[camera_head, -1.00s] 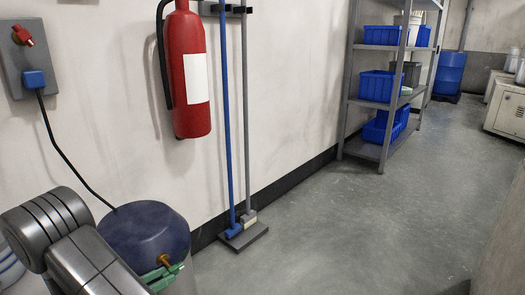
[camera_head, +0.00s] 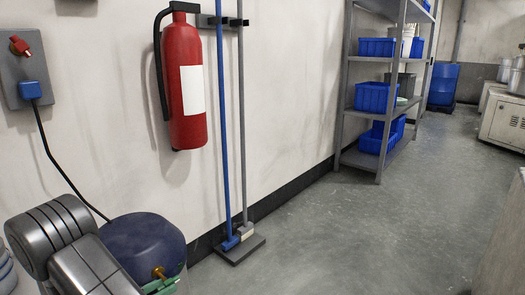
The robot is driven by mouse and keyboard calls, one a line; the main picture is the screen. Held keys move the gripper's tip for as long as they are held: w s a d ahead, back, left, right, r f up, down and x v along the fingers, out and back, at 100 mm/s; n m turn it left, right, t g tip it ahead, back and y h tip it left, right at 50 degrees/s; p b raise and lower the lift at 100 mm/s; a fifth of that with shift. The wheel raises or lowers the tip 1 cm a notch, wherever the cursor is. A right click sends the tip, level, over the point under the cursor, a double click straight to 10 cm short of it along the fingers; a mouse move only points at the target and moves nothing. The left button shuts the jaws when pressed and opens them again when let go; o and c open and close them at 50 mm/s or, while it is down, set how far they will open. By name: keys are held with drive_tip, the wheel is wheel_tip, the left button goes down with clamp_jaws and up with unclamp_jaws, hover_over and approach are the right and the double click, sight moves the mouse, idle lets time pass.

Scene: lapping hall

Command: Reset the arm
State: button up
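Grey metal links of my arm show at the lower left of the head view, in front of a dark blue round-topped container. My gripper is not in view, so I cannot see whether it is open or holds anything.
The blue-topped container (camera_head: 143,243) stands close beside my arm, with a brass and green fitting (camera_head: 160,281). A red fire extinguisher (camera_head: 185,85) hangs on the wall. Two long-handled tools (camera_head: 224,130) lean there. A shelf (camera_head: 358,160) holds blue bins. The floor (camera_head: 330,240) is clear.

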drive_tip(key=p+v, duration=0.4)
drive_tip(key=v, duration=0.8)
drive_tip(key=b+x, duration=0.5)
drive_tip(key=x, duration=0.8)
drive_tip(key=shift+w+d+f, duration=0.2)
drive_tip(key=shift+w+d, duration=0.05)
drive_tip(key=shift+d, duration=0.05)
drive_tip(key=shift+w+r, duration=0.1)
drive_tip(key=shift+r, duration=0.15)
drive_tip(key=shift+g+y, duration=0.4)
drive_tip(key=shift+g, duration=0.1)
drive_tip(key=g+y, duration=0.3)
drive_tip(key=shift+r+g+y, duration=0.15)
drive_tip(key=shift+g+y, duration=0.15)
drive_tip(key=shift+g, duration=0.1)
drive_tip(key=g+y+p, duration=0.3)
drive_tip(key=g, duration=0.1)
drive_tip(key=shift+y+p, duration=0.3)
drive_tip(key=shift+p, duration=0.05)
drive_tip(key=shift+p+v, duration=1.15)
drive_tip(key=shift+v, duration=1.7)
drive_tip(key=shift+d, duration=0.1)
